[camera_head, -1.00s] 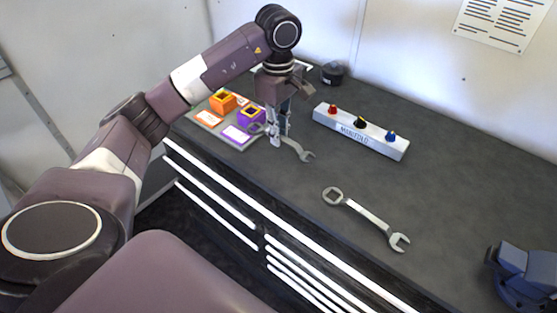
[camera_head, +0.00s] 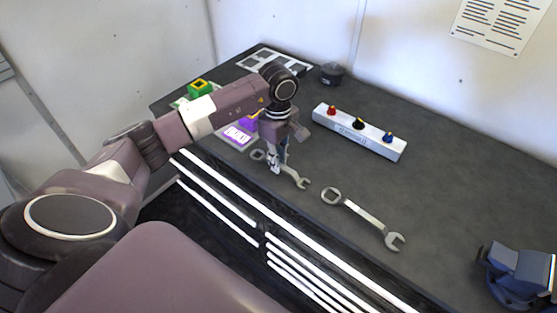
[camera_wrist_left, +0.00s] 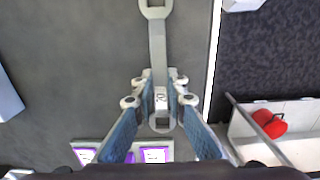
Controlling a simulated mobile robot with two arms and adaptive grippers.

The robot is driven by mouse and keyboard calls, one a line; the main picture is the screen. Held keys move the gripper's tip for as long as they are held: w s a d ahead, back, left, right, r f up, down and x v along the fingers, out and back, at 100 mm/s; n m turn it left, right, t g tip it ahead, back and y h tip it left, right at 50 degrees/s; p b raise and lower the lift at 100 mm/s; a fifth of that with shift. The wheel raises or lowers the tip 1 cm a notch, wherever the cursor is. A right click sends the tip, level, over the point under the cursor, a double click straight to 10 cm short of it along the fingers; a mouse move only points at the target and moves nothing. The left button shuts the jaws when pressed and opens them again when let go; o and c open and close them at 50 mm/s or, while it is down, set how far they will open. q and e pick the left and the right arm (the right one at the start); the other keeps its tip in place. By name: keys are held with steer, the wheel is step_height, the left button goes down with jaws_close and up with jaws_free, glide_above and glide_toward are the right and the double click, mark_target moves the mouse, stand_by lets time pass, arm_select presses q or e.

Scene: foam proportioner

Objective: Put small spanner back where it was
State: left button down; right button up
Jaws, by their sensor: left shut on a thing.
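The small spanner (camera_head: 293,175) is grey, with a ring end at the left and an open end at the right. My left gripper (camera_head: 274,168) points down and is shut on it near the ring end. In the left wrist view the spanner (camera_wrist_left: 157,50) runs upward from between the fingertips (camera_wrist_left: 160,97), its ring end nearest me. It is over the front part of the bench; I cannot tell if it touches the top. A larger spanner (camera_head: 362,214) lies apart on the bench to the right. My right gripper is not in view.
The dark bench (camera_head: 440,190) has a manifold block (camera_head: 358,133) with coloured knobs, a black round pot (camera_head: 331,74) and a blue device (camera_head: 518,270) at the right. The right middle is clear.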

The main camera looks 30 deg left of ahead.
arm_select(q)
steer(key=shift+f, duration=0.2)
steer(key=c, duration=1.9)
jaws_free()
steer(key=shift+r, duration=0.1)
steer(key=shift+c, duration=0.2)
steer(key=shift+r, duration=0.15)
step_height(320, 180, up, 12)
steer(key=b, duration=0.3)
steer(key=shift+b, duration=0.4)
